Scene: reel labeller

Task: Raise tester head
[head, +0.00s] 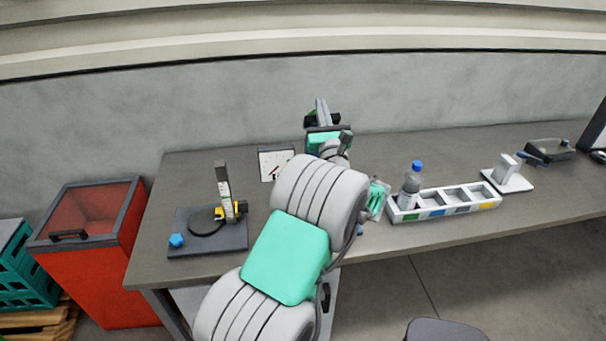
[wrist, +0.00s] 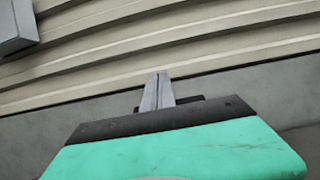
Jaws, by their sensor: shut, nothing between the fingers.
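The tester (head: 224,190) seems to be the dark-based stand at the left of the bench, with an upright column. A yellow part (head: 240,208), perhaps its head, sits low on the column, close above a dark round plate (head: 206,226). A blue knob (head: 176,240) is at the base's left front. My gripper (head: 321,102) is raised above the back of the bench, right of the tester and well apart from it. Its fingers point up and are shut and empty; the wrist view shows them (wrist: 157,92) against the wall.
A white dial gauge (head: 276,163) stands behind my arm. Right of my arm are a compartment tray (head: 444,213) with a bottle (head: 411,186), and a white-based device (head: 508,180). A red bin (head: 88,240) stands left of the bench (head: 190,160). My arm hides the bench's middle.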

